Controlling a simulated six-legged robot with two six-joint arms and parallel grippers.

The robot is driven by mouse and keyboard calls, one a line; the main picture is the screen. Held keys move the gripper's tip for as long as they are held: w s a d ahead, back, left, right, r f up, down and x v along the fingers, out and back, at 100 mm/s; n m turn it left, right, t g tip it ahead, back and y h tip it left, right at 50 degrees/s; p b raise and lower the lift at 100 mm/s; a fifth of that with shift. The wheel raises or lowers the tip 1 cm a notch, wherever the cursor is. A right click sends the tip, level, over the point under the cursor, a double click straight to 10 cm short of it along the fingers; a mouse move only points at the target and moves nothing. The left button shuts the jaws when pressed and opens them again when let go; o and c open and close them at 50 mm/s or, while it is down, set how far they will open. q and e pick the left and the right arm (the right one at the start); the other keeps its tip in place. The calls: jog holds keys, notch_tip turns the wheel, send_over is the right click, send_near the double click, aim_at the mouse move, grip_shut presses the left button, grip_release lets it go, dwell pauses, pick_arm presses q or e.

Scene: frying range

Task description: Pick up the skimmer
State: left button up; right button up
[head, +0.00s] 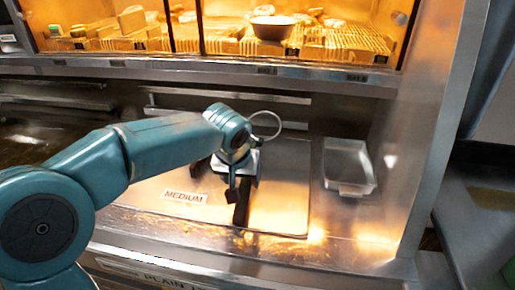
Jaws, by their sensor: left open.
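My left gripper (236,202) points down over the flat metal panel with the MEDIUM label. Its dark fingers are open, and I see nothing held between them. A thin pale ring (265,125) shows just behind and right of my left wrist. It looks like the rim of the skimmer, but its handle is not clear and my wrist hides part of that area. I cannot tell whether the gripper touches it. My right gripper is not in view.
A shallow metal scoop or tray (348,165) lies right of the panel (280,200). The MEDIUM label (185,198) is at the panel's left. Above, a lit shelf holds a bowl (273,27) and food. A steel side wall (450,110) bounds the right.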

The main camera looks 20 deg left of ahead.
aim_at(245, 183)
pick_arm(q)
jog(key=x, duration=0.5)
jog(key=shift+w+d+f, duration=0.1)
jog(key=shift+d+f, duration=0.05)
jog(key=shift+d, duration=0.05)
grip_shut()
